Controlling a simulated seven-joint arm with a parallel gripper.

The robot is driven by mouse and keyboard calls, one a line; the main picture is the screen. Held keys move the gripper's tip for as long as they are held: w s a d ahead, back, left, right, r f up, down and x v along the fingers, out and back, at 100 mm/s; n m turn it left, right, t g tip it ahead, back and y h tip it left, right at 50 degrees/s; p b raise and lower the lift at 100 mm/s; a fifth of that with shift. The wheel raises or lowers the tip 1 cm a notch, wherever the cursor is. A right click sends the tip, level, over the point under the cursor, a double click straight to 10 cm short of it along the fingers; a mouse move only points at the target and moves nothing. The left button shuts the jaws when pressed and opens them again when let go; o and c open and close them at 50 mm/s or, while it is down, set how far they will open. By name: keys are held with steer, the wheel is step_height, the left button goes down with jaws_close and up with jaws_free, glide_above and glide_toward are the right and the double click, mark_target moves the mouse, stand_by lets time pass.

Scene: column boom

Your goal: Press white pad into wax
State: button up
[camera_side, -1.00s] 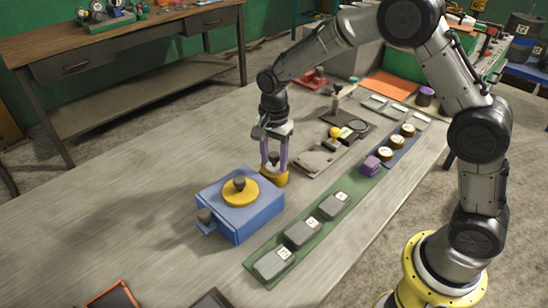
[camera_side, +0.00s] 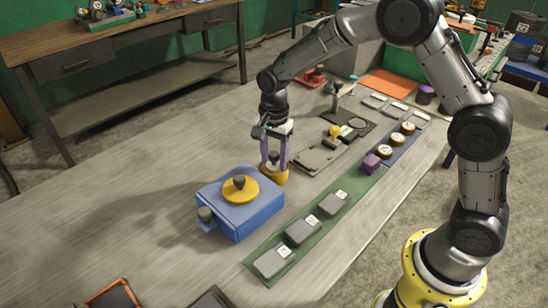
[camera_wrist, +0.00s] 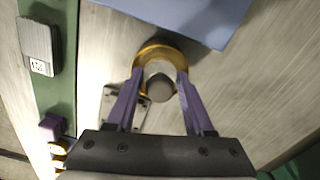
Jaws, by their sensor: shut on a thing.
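My gripper (camera_side: 273,163) is shut on a round gold-rimmed piece (camera_side: 277,180) with a pale inside and a dark grey knob. A yellow disc (camera_side: 232,194) with a dark knob lies on the box. Which piece is the white pad or wax is unclear; no bare wax is recognisable.
A green strip (camera_side: 320,237) with grey blocks (camera_side: 302,231) runs along the near side. A grey plate (camera_side: 312,162) lies behind the gripper. Bare table is left of the box.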

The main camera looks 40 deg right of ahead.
mark_target(276, 152)
stand_by(0.3)
steer(key=shift+r, duration=3.5)
steer(key=shift+d, duration=0.4)
steer(key=shift+s+d+f+n, duration=0.3)
steer(key=shift+s+d+n, duration=0.1)
steer(key=shift+d+n, duration=0.25)
steer(key=shift+s+d+f+n, duration=0.25)
steer(key=shift+s+d+n, duration=0.15)
steer(key=shift+d+n, duration=0.2)
steer(key=n, duration=0.4)
steer(key=s+d+f+n, duration=0.1)
steer(key=n, duration=0.3)
steer(key=f+n, duration=0.1)
steer(key=n, duration=0.3)
steer(key=shift+s+d+n, duration=0.25)
steer(key=shift+s+d, duration=0.05)
steer(key=shift+d, duration=0.05)
